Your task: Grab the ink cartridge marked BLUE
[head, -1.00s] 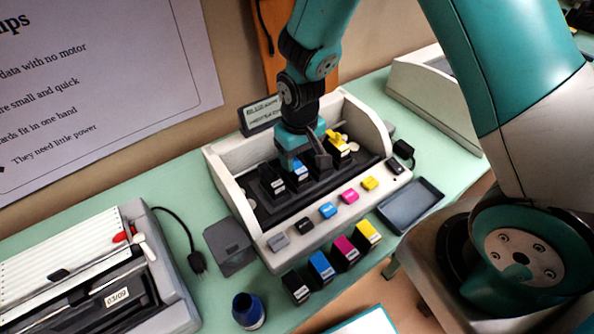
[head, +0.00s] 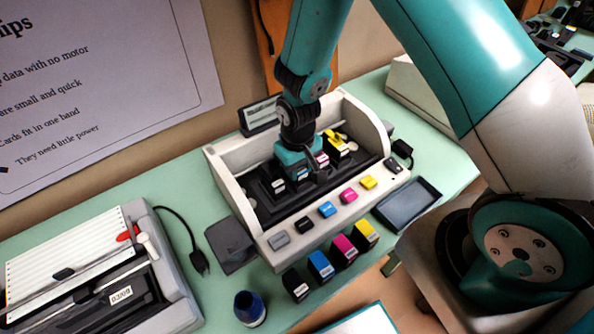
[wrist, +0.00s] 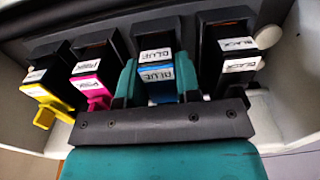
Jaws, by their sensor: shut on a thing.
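The blue ink cartridge (wrist: 156,68) sits in its slot in the printer carriage, with two labels reading BLUE in the wrist view. My gripper (wrist: 158,85) has one teal finger on each side of it and is shut on it. In the head view my gripper (head: 298,165) is down at the carriage and mostly hides this cartridge. Beside it in the wrist view are a black cartridge (wrist: 231,62) on the right, and a magenta cartridge (wrist: 88,80) and a yellow cartridge (wrist: 48,88) on the left.
The carriage sits in an open white printer (head: 225,185). In front of it stand several spare cartridges, including a blue-topped one (head: 320,265).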

